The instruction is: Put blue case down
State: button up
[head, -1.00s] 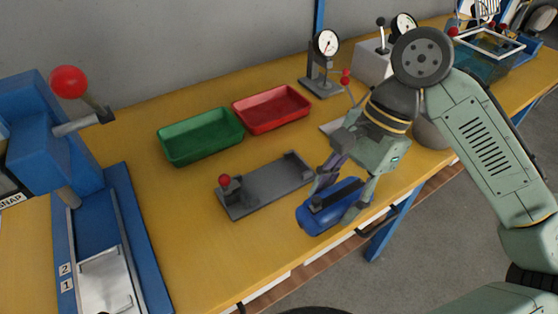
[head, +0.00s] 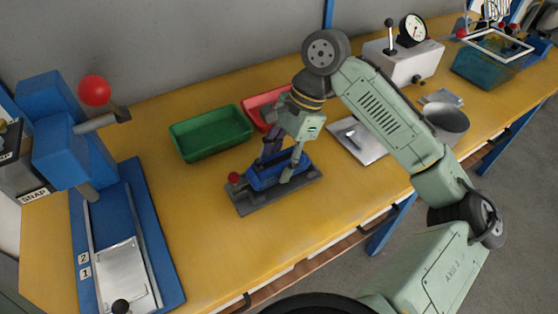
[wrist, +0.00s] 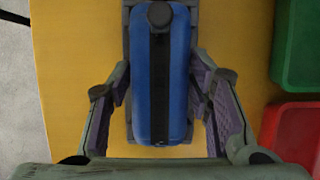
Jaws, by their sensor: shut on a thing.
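The blue case (head: 262,178) is a rounded blue box with a black strap along its middle; it also fills the centre of the wrist view (wrist: 178,75). My gripper (head: 278,170) is shut on the case, with one finger at each long side (wrist: 160,95). The case is lined up over the grey fixture (head: 245,207), which has a red knob (head: 233,178) at its left end. The case is in the fixture or very close above it; I cannot tell whether it touches the base. My fingers hide part of the case.
A green tray (head: 212,134) lies behind the fixture, and a red tray (head: 256,102) beside it is partly hidden by my gripper. A blue press with a red ball handle (head: 94,90) stands at the left. A metal plate (head: 357,142) lies to the right. The yellow table front is clear.

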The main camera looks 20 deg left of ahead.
jog(key=shift+f, duration=0.6)
jog(key=shift+f, duration=0.15)
jog(key=o, duration=1.2)
jog(key=b+v, duration=0.1)
jog(key=v, duration=1.1)
